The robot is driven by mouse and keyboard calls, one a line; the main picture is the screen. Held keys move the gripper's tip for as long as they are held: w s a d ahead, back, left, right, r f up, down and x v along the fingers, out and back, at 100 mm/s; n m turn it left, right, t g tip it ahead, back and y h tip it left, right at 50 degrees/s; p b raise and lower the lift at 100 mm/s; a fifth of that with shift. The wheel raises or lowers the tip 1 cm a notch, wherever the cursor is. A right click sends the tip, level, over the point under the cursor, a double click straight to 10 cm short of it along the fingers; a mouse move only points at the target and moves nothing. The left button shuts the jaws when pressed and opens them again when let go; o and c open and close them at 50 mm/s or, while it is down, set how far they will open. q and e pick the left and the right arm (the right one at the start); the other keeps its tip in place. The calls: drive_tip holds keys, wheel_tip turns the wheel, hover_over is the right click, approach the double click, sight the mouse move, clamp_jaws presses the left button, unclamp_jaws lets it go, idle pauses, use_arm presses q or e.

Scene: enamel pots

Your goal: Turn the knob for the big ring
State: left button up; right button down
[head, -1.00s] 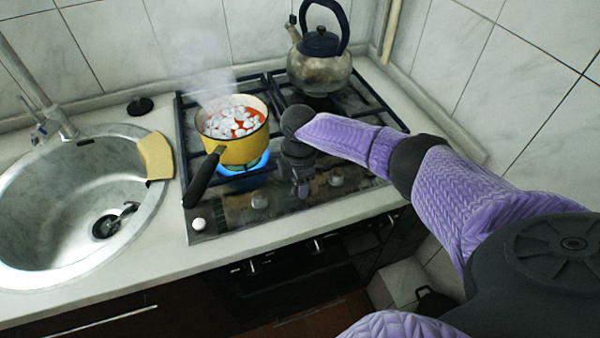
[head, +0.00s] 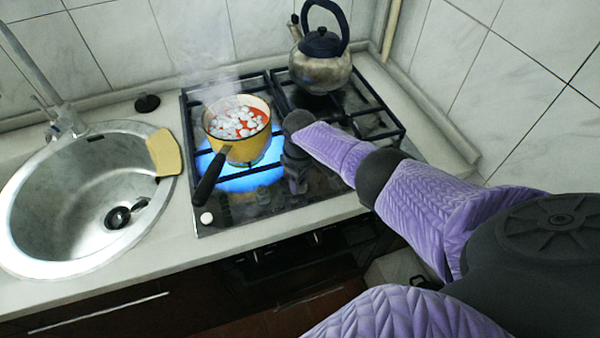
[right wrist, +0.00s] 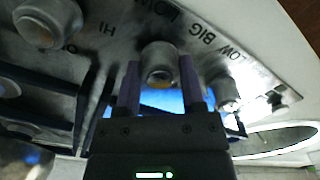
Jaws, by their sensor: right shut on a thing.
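In the right wrist view a round metal knob (right wrist: 158,57) sits between the two fingers of my right gripper (right wrist: 160,76), which is shut on it. The word BIG is printed on the panel beside it. The pot holds red liquid with white pieces and steams. My left gripper is not in view.
A kettle (head: 321,66) stands on the back right of the stove (head: 228,213). The pot's black handle (head: 210,178) points toward the front. A sink (head: 60,190) with a yellow sponge (head: 164,152) lies left. Other knobs (head: 263,195) sit along the panel.

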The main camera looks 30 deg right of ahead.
drive_tip(key=m, duration=0.2)
drive_tip(key=shift+m+p, duration=0.3)
drive_tip(key=shift+m, duration=0.1)
drive_tip(key=m, duration=0.3)
drive_tip(key=shift+m+p, duration=0.3)
drive_tip(key=m, duration=0.3)
drive_tip(key=shift+m, duration=0.3)
drive_tip(key=shift+m+p, duration=0.3)
drive_tip(key=shift+m, duration=3)
